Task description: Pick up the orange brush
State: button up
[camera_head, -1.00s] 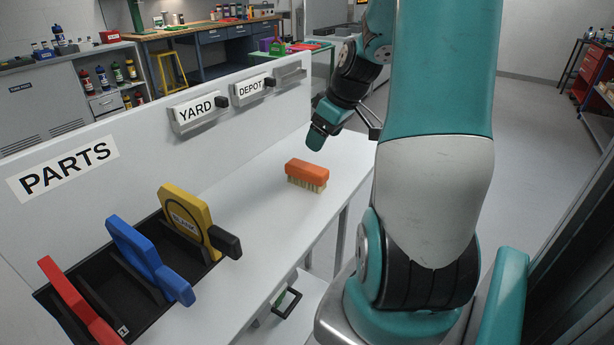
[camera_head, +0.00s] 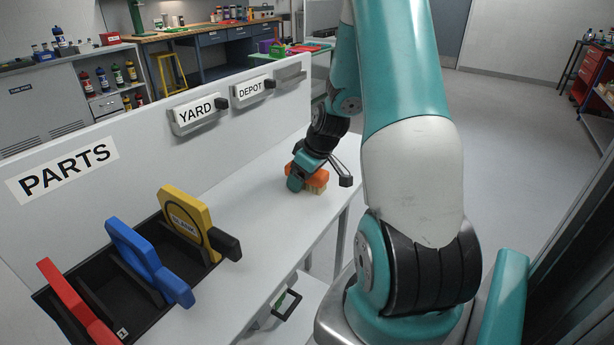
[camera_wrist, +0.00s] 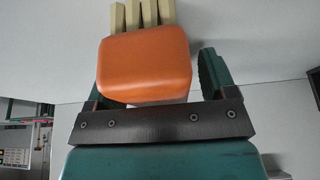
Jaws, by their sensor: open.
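The orange brush (camera_head: 319,181) stands bristles down on the white bench top, partly hidden behind my gripper in the head view. My gripper (camera_head: 305,178) is down at the brush, and a teal finger covers the brush's left part. In the wrist view the brush's orange back end (camera_wrist: 146,66) sits just beyond the gripper's dark bar, with pale bristles past it. A teal finger (camera_wrist: 211,72) shows to the right of the brush. The left finger is mostly hidden. The jaws are open, and I cannot tell whether a finger touches the brush.
A back panel with PARTS, YARD (camera_head: 195,112) and DEPOT (camera_head: 250,90) labels runs along the bench. A black tray (camera_head: 90,275) holds red, blue (camera_head: 145,258) and yellow (camera_head: 186,222) paddle-like pieces at the near left. The bench between tray and brush is clear.

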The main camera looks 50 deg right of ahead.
jog(key=shift+f, duration=0.1)
jog(key=shift+c, duration=0.3)
jog(key=c, duration=1)
jog(key=shift+o, duration=0.2)
notch_tip(320, 180, up, 20)
jog(key=p, duration=0.1)
